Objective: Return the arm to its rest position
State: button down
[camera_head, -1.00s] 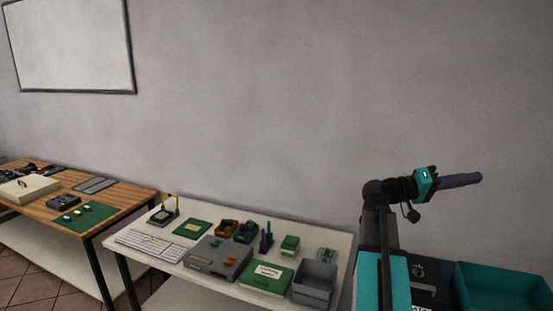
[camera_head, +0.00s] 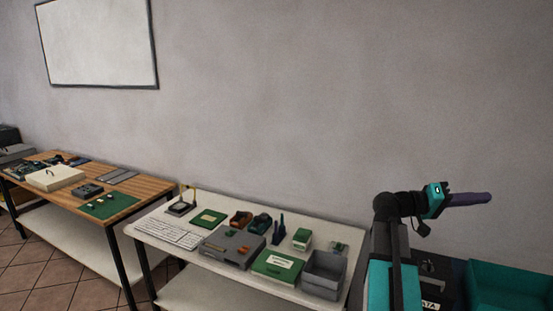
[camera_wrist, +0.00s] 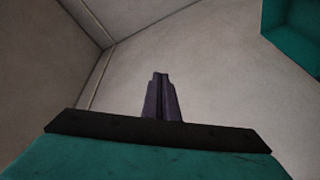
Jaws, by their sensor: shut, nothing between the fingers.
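My gripper (camera_head: 470,199) is at the right of the head view, at the end of my teal and black arm. It points to the right, roughly level, above a teal bin. In the wrist view the two dark purple fingers (camera_wrist: 161,96) lie together, shut with nothing between them. The fingers touch nothing, and grey wall and pale surfaces show beyond them.
The teal bin (camera_head: 510,287) is at the lower right and also shows in the wrist view (camera_wrist: 296,30). A white table (camera_head: 190,257) holds a keyboard, a grey device, a green box and a grey bin (camera_head: 323,275). A wooden table (camera_head: 148,186) stands left. Air above is clear.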

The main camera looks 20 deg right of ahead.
jog(key=w+a+f+n+t+y+b, duration=0.25)
jog(key=w+a+f+b, duration=0.35)
jog(key=f, duration=1.5)
jog(key=w+a+f+n+t+y+b, duration=0.3)
jog(key=a+f, duration=0.5)
jog(key=f, duration=1.2)
jog(key=w+a+f+n+t+y+b, duration=0.3)
jog(key=a+f+b, duration=0.35)
jog(key=f, duration=1.45)
jog(key=s+a+f+n+g+y+b, duration=0.1)
jog(key=s+a+f+y+b, duration=0.2)
jog(key=a+f, duration=0.9)
jog(key=s+a+f+n+g+y+b, duration=0.1)
jog(key=s+a+f+n+b, duration=0.35)
jog(key=f, duration=1.05)
jog(key=s+a+f+m+g+y+b, duration=0.1)
jog(key=s+a+f+y+b, duration=0.1)
jog(key=s+a+f+b, duration=0.55)
jog(key=s+a+f+m+g+y+b, duration=0.15)
jog(key=s+a+f, duration=0.35)
jog(key=a+f, duration=0.7)
notch_tip(320, 180, up, 14)
jog(key=s+a+y+p, duration=0.1)
jog(key=p, duration=1.2)
jog(key=shift+s+a+n+g, duration=0.3)
jog(key=shift+s+a+n, duration=0.05)
jog(key=shift+s, duration=0.05)
jog(key=shift+r, duration=0.1)
jog(key=shift+d, duration=0.1)
